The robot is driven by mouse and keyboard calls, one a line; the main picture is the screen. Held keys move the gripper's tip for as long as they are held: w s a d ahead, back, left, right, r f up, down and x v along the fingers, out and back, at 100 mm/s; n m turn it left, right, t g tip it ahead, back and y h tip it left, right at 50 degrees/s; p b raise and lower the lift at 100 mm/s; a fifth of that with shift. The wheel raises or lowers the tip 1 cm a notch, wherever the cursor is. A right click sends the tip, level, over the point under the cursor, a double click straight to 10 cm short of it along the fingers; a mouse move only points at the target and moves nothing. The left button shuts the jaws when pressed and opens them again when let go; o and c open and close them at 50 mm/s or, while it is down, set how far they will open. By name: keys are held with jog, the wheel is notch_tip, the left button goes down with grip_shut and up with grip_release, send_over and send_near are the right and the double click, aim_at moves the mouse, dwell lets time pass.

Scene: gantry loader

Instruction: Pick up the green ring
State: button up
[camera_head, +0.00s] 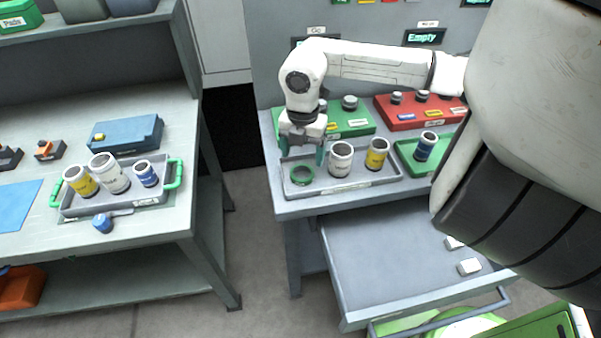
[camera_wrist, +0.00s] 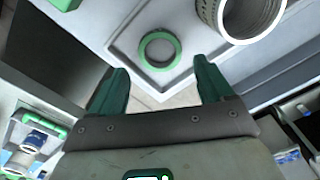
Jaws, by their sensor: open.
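The green ring (camera_head: 302,175) lies flat near the left end of the grey tray (camera_head: 352,183) on the right-hand table. In the wrist view the green ring (camera_wrist: 160,49) sits ahead of the fingertips, near a corner of the tray. My gripper (camera_head: 305,150) is above the tray's left end, behind and above the ring in the head view. Its two green fingers (camera_wrist: 158,82) are spread apart with nothing between them. The ring is apart from the fingers.
A white canister (camera_head: 341,159) stands in the tray right of the ring, and a yellow-banded canister (camera_head: 377,154) beyond it. Behind are a green panel (camera_head: 350,122) and a red panel (camera_head: 402,116) with knobs. An open drawer (camera_head: 385,255) juts out below.

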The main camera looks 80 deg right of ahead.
aim_at(302, 176)
jog(key=shift+a+f+p, duration=0.15)
jog(key=shift+f+p, duration=0.6)
jog(key=shift+f, duration=2.25)
jog(key=c, duration=0.9)
jog(key=shift+c, duration=0.3)
jog(key=shift+r, duration=0.15)
